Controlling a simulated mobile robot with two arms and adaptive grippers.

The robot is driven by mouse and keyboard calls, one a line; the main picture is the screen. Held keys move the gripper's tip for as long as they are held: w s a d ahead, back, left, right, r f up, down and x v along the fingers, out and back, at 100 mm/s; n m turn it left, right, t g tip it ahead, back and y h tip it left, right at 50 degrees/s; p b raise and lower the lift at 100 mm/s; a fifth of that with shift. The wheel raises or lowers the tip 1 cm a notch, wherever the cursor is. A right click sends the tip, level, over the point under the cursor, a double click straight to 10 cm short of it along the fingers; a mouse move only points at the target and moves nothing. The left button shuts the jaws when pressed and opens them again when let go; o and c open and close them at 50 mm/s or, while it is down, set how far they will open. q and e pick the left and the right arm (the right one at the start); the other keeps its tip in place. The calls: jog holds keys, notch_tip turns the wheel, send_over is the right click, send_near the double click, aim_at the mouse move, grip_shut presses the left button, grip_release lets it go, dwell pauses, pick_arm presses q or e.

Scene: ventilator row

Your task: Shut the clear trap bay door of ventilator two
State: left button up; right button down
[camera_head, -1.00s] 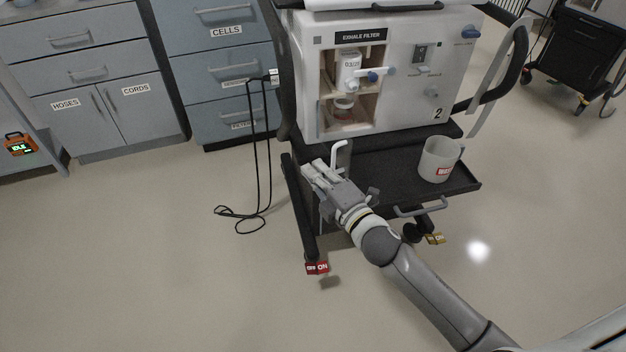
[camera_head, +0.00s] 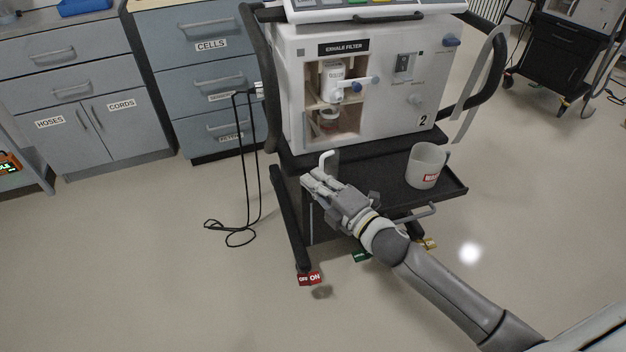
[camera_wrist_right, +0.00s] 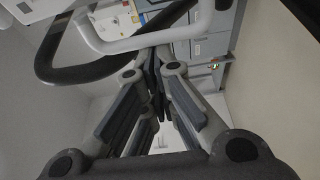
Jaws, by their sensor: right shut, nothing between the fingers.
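Ventilator two (camera_head: 385,115) stands upper centre in the head view, with a "2" on its front. Its bay (camera_head: 348,118) under the EXHALE FILTER label shows uncovered, with a white labelled bottle (camera_head: 334,76) above and a small jar (camera_head: 328,120) below. A white bent handle (camera_head: 326,162) stands up below the bay's lower left; I cannot clearly make out the clear door itself. My right gripper (camera_head: 310,180) is shut and empty, just below this handle; contact cannot be told. In the right wrist view, the fingers (camera_wrist_right: 155,62) point towards a pale bar (camera_wrist_right: 130,42). My left gripper is not in view.
A red tag (camera_head: 309,278) lies at the cart's front left foot. A black cable (camera_head: 238,170) hangs at its left. Blue drawers (camera_head: 200,75) stand behind; the floor in front is open.

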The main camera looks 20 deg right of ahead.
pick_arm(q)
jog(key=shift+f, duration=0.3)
pick_arm(e)
jog(key=shift+d+y, duration=0.2)
jog(key=shift+y, duration=0.1)
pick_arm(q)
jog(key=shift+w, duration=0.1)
pick_arm(e)
jog(key=shift+n, duration=0.3)
